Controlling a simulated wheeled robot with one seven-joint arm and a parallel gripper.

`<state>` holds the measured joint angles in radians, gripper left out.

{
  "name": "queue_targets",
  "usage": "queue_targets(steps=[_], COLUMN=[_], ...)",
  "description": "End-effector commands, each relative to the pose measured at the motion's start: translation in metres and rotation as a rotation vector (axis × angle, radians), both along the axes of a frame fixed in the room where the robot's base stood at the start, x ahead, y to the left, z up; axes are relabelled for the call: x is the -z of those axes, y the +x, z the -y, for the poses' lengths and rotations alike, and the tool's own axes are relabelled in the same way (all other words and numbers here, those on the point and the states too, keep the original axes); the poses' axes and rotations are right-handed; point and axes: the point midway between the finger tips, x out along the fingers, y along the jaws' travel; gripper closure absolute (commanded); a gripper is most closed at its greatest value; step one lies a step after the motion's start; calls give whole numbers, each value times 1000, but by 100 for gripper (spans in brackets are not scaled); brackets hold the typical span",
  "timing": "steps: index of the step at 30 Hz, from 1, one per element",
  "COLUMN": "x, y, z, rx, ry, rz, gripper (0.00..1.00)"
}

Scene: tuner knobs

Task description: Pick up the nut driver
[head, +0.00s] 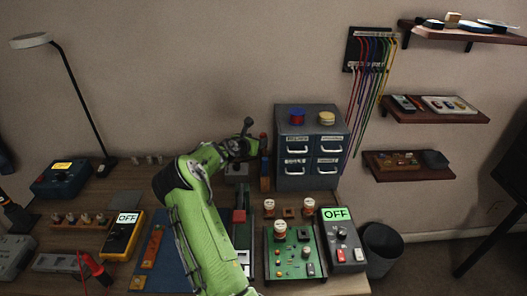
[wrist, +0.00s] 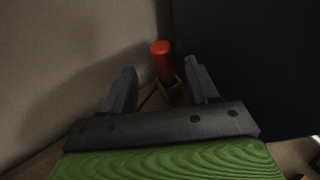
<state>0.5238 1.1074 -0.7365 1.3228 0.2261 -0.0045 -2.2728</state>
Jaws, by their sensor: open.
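A red-orange handle, which looks like the nut driver (wrist: 161,56), stands upright in a small wooden holder (wrist: 176,91) in the wrist view. My gripper (wrist: 161,68) is open, with one dark finger on each side of the handle in the picture. The handle appears farther off than the fingers, and no contact shows. In the head view my gripper (head: 251,137) is at the back of the bench, left of the grey drawer cabinet (head: 296,170). There the arm and fingers partly hide the holder area. The driver's lower end is hidden.
The cabinet is close on the right, a dark face in the wrist view, and the wall is behind. A green circuit board (head: 290,262), a grey meter box (head: 343,240) and a yellow meter (head: 122,236) lie on the bench. A desk lamp (head: 88,105) stands at left.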

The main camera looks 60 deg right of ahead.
Motion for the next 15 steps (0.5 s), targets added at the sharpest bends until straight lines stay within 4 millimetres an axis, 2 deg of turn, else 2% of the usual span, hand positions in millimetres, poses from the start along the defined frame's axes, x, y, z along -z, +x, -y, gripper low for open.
queue_targets(steps=[3, 6, 10, 15], x=[10, 16, 18, 18], y=[-4, -3, -3, -2], z=[22, 35, 43, 43], rx=[3, 2, 1, 0], ry=[0, 0, 0, 1], rz=[2, 1, 1, 0], gripper=[41, 41, 41, 41])
